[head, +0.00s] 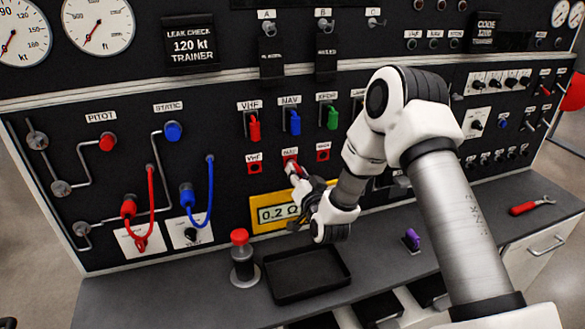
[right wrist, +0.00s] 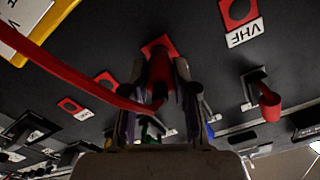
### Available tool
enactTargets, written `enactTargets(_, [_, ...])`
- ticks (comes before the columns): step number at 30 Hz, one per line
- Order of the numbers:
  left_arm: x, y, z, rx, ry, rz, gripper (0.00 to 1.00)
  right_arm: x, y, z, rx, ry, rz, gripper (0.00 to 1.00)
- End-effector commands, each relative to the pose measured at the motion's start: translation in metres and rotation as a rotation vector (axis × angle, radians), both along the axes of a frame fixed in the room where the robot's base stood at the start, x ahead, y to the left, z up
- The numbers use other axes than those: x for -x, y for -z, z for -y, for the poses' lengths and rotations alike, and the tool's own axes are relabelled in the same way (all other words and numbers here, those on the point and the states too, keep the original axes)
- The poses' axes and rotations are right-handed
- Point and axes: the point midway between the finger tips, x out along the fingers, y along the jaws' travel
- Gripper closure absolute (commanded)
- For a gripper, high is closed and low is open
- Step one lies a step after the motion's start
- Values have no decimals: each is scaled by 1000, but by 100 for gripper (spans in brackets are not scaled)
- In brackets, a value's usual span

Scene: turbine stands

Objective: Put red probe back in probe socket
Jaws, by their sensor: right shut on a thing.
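The red probe (right wrist: 160,75) is between the fingers of my right gripper (right wrist: 160,105), which is shut on it. Its tip is at the middle red-framed socket (head: 290,159) in the lower row of the panel; I cannot tell whether it is inserted or only touching. In the right wrist view a red lead (right wrist: 75,80) runs left from the probe toward the yellow meter (right wrist: 30,25). I cannot make out which opening is the probe socket. My left gripper is not in view.
Red (head: 254,127), blue (head: 294,121) and green (head: 332,117) levers sit above the sockets. A black tray (head: 308,273), a red-capped bottle (head: 242,258), a purple item (head: 412,239) and a red-handled tool (head: 530,206) are on the bench. Red and blue hoses loop at left.

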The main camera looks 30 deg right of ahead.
Motion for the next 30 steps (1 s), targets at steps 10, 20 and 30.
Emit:
enactTargets(10, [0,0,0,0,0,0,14,5,0,-1,0,1,1,100])
enactTargets(20, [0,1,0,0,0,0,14,24,0,-6,0,-1,-1,100])
enactTargets(30, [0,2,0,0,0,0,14,34,0,-8,0,1,1,100])
